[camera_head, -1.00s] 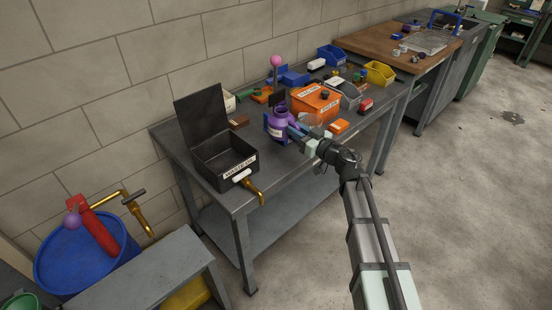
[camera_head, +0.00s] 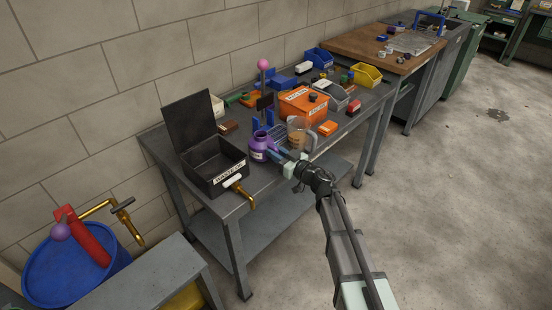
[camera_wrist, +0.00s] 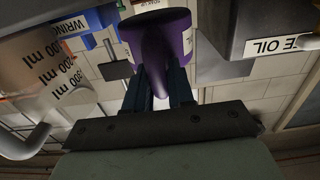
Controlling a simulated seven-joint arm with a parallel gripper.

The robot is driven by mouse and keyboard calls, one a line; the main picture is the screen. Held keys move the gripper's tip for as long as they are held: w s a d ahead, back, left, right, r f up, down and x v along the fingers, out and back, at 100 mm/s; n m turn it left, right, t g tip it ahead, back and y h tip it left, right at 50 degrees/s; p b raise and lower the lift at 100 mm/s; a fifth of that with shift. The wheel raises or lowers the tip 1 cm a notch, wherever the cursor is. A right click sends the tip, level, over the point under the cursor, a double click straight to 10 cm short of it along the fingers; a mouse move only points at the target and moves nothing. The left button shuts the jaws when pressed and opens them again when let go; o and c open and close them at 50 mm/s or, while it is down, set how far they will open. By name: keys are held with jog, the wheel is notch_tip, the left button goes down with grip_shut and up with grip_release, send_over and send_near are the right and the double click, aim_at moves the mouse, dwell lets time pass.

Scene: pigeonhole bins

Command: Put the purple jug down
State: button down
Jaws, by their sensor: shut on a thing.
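I cannot tell for sure whether the jug's base touches the bench top.
A clear measuring beaker (camera_head: 299,133) stands close to the jug's right, also in the wrist view (camera_wrist: 35,85). An orange labelled box (camera_head: 303,104) and small bins are behind it.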

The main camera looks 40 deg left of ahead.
jog(key=shift+f, duration=1.15)
jog(key=shift+f, duration=0.1)
jog(key=c, duration=1)
grip_release()
jog(key=shift+o, duration=0.2)
